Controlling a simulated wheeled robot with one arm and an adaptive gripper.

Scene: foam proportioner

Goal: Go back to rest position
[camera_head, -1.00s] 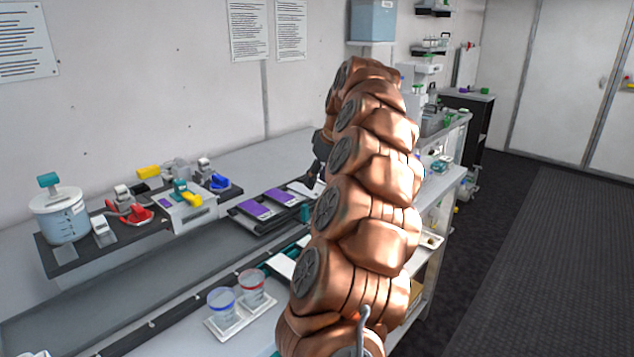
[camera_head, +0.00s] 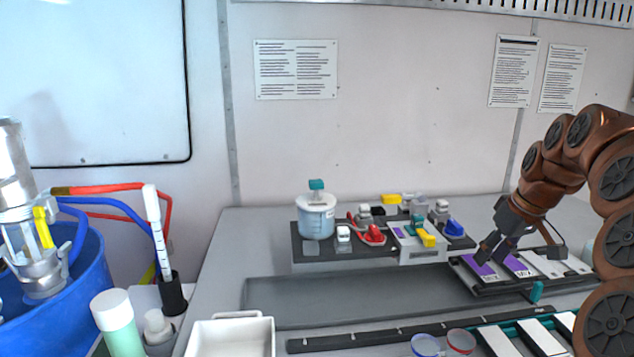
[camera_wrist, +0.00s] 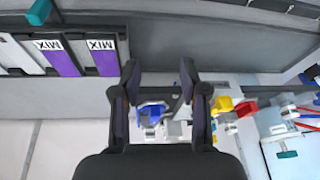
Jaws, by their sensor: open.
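My gripper (camera_head: 493,250) is at the right of the head view, at the end of my copper-coloured arm. Its fingers point down and left, near two purple-and-white cards marked MIX (camera_head: 480,268) on a dark rack. In the wrist view my gripper (camera_wrist: 160,85) has its two dark fingers apart with nothing held between them. The MIX cards (camera_wrist: 60,58) lie to the left of the fingers there. Beyond the fingers is the proportioner assembly, with a blue part (camera_wrist: 152,112), a yellow part and a red part. Whether the fingers touch anything is unclear.
A lidded beaker (camera_head: 316,218) stands left of the assembly's red lever (camera_head: 373,234). A blue bucket (camera_head: 60,290) with hoses and a metal fitting is at far left. A white tray (camera_head: 232,338) and two cups (camera_head: 425,345) sit at the front.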

